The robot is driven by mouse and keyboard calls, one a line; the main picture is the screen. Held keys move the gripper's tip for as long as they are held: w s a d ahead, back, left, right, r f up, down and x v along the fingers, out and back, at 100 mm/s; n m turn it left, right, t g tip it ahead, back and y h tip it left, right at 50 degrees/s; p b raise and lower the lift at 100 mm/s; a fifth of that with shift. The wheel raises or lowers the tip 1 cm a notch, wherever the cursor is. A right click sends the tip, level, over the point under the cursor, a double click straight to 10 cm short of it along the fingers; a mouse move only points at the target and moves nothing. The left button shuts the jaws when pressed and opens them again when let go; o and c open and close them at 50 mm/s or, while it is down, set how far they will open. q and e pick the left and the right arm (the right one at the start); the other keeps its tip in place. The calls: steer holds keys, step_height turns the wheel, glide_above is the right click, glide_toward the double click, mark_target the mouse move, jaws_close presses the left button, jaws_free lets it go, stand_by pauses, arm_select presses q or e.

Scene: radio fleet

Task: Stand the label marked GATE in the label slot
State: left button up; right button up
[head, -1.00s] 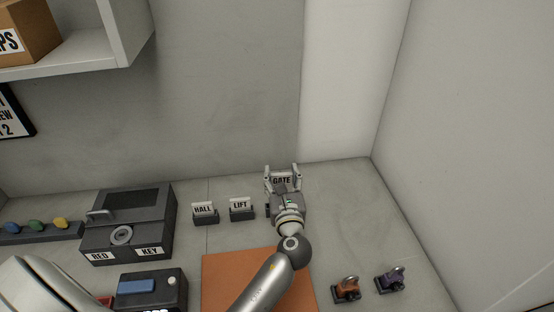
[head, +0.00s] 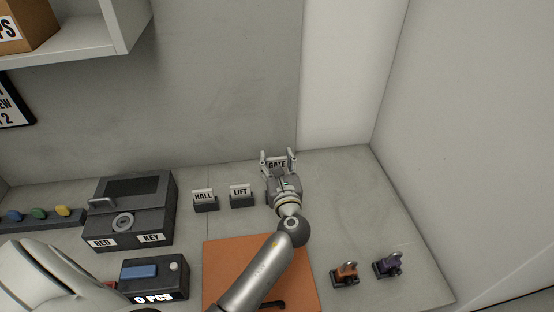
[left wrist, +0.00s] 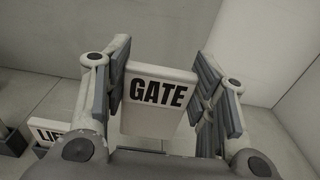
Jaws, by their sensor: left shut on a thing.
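The white GATE label (head: 277,164) is between the fingers of my left gripper (head: 278,160), which is shut on it. In the left wrist view the label (left wrist: 158,95) stands upright between the finger pads of my left gripper (left wrist: 160,90), with its black lettering facing the camera. My gripper is to the right of the LIFT label (head: 240,190). Its body hides what is directly beneath the GATE label, so I cannot tell whether the label touches a slot. My right gripper is not in view.
The HALL label (head: 203,195) stands in a dark holder left of LIFT. A dark box (head: 128,210) marked RED and KEY is farther left. An orange mat (head: 225,262) lies in front. Orange (head: 345,273) and purple (head: 388,264) items stand at the right. The back right counter is clear.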

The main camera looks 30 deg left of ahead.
arm_select(q)
steer(key=shift+f+b, duration=1.45)
steer(key=shift+f, duration=0.8)
steer(key=shift+p, duration=0.55)
steer(key=shift+f+b, duration=2)
steer(key=shift+f, duration=0.45)
steer(key=shift+s+f, duration=0.15)
steer(key=shift+f, duration=0.2)
steer(key=shift+d+r, duration=0.1)
steer(key=shift+r+p, duration=0.3)
steer(key=shift+p, duration=0.05)
steer(key=shift+r+p, duration=1.7)
steer(key=shift+r, duration=0.2)
